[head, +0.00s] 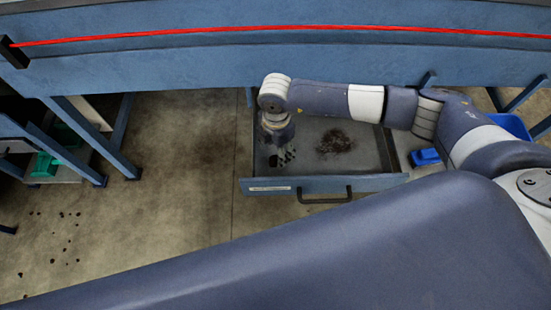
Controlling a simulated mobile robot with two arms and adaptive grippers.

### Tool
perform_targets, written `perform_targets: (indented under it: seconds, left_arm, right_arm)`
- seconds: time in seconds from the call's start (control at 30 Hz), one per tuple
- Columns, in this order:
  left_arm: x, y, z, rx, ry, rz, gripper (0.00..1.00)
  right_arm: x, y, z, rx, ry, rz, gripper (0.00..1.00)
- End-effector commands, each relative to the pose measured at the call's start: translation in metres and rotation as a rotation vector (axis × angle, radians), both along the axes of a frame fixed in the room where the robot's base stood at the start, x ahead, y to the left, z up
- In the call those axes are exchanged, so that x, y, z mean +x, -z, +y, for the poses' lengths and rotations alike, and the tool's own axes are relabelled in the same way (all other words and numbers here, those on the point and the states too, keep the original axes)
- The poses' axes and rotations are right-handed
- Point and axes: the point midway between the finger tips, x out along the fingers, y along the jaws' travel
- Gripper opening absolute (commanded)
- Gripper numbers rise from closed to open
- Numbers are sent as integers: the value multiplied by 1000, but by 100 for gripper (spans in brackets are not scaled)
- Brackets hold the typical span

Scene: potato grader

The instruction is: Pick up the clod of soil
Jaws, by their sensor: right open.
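My right arm reaches in from the right, and my right gripper (278,142) points down over the left part of a shallow grey tray or drawer (270,185) under the blue machine. The gripper is open, and its fingers are small and partly hidden in this view. Small dark pieces (288,156) lie just beside and below it. I cannot tell which of them is the clod of soil. A brown patch of loose soil (335,142) lies in the tray to the right of the gripper. My left gripper is not in view.
The blue machine frame (200,70) with a red cord (250,38) runs across above the tray. The tray front has a dark handle (325,198). A blue object (425,157) lies right of the tray. Dark crumbs (65,235) are scattered on the open floor at left.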

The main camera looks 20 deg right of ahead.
Motion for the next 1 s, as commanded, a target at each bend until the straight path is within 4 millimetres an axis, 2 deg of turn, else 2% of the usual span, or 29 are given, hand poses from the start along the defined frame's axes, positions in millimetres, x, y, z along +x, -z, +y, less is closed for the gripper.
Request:
perform_targets:
  seconds: [0.2, 0.3, 0.4, 0.57, 0.77, 0.8, 1.0]
  left_arm:
    - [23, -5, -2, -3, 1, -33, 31]
    - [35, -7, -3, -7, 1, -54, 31]
    - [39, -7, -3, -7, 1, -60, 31]
    - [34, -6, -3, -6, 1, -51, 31]
    - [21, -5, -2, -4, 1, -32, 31]
    - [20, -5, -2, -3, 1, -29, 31]
    - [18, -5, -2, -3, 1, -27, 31]
  right_arm:
    - [-2, 34, 2, -2, 1, 3, 56]
    - [-2, 42, 2, -1, 0, 3, 56]
    - [-2, 45, 3, 1, -1, 1, 56]
    - [-2, 45, 3, 1, -1, 1, 56]
    - [-2, 45, 3, 0, -1, 2, 12]
    - [-2, 45, 3, 0, -1, 2, 9]
    - [-2, 45, 2, -1, -1, 2, 9]
